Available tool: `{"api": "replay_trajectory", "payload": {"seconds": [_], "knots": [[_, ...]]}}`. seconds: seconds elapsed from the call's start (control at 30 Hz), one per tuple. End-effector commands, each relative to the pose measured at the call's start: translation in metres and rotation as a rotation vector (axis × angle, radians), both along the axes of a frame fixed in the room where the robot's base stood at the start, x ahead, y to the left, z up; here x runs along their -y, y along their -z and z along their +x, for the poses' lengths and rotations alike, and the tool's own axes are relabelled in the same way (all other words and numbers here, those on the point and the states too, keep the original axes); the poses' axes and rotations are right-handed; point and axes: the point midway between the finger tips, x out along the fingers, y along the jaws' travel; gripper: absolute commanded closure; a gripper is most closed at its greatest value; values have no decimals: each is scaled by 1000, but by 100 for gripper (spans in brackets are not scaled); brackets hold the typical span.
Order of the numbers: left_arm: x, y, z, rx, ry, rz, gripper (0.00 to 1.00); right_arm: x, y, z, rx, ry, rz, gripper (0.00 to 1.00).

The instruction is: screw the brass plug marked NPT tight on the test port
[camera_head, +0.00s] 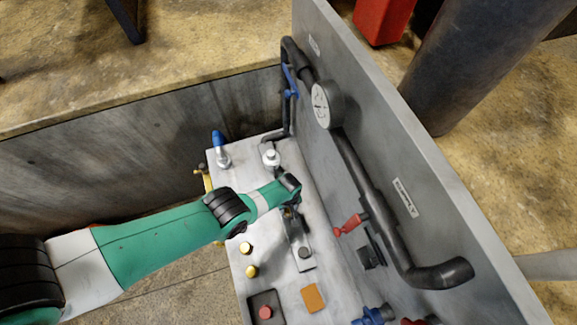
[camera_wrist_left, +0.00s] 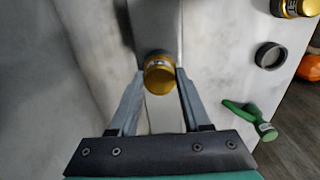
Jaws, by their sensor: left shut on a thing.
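My left gripper (camera_head: 289,211) is over the grey workbench top, close to the upright panel. In the left wrist view, its fingers (camera_wrist_left: 161,78) are shut on a brass plug (camera_wrist_left: 158,74) with a dark marked band; the marking is too small to read. The plug is at the fingertips in front of a grey bar-like surface. I cannot tell whether it sits on a thread. Two more brass pieces, one nearer (camera_head: 251,271) and one farther (camera_head: 246,248), stand on the bench. I cannot pick out the test port with certainty. My right gripper is not in view.
The upright panel (camera_head: 420,225) carries a dark pipe, a gauge (camera_head: 325,105) and a red handle (camera_head: 348,225). A green-handled piece (camera_wrist_left: 245,115) is right of my fingers.

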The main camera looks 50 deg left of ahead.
Motion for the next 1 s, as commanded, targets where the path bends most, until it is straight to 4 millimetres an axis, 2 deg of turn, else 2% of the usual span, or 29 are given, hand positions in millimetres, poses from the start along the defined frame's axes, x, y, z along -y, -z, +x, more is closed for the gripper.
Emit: {"api": "replay_trajectory", "payload": {"seconds": [0.1,0.43,0.7,1.0], "knots": [[0,0,0,0,129,0,100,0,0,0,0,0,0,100],[0,0,0,0,186,0,100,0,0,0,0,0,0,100],[0,0,0,0,573,0,100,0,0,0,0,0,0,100],[0,0,0,0,607,1,100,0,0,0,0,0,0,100]]}}
